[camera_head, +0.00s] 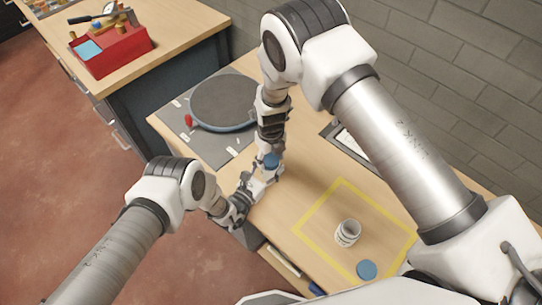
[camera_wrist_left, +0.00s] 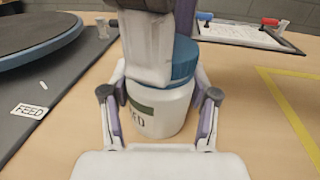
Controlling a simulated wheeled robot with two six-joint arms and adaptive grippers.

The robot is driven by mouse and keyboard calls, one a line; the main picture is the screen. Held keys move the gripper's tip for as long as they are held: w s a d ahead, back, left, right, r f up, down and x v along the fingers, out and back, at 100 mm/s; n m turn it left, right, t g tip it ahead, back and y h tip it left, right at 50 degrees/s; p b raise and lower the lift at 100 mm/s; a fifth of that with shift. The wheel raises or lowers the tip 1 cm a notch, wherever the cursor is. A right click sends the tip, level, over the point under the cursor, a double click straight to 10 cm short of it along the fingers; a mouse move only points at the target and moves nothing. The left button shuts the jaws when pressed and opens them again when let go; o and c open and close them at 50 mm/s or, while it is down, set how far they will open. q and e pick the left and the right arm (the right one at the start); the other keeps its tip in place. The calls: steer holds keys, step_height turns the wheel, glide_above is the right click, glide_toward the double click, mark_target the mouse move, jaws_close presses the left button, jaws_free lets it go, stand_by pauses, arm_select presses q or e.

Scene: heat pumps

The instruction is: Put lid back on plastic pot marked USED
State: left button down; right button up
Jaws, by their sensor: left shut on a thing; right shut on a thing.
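A white plastic pot (camera_wrist_left: 165,115) with a dark label band stands on the bench between the fingers of my left gripper (camera_wrist_left: 158,105), which is shut on it. Its lettering is partly hidden; a D shows at the end. A blue lid (camera_wrist_left: 185,62) is at the pot's top, also visible in the head view (camera_head: 271,160). My right gripper (camera_wrist_left: 150,60) comes down from above and is shut on the lid, hiding much of it. I cannot tell whether the lid is fully seated. The left gripper also shows in the head view (camera_head: 260,185).
An open white pot (camera_head: 347,233) stands inside a yellow taped square (camera_head: 303,222), with a loose blue lid (camera_head: 367,270) near its front corner. A round dark plate (camera_head: 225,102) on a grey mat lies beyond my grippers. A clipboard (camera_wrist_left: 250,33) lies behind.

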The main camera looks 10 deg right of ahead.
steer(key=o, duration=0.8)
steer(key=shift+r, duration=2.3)
steer(key=shift+c, duration=0.5)
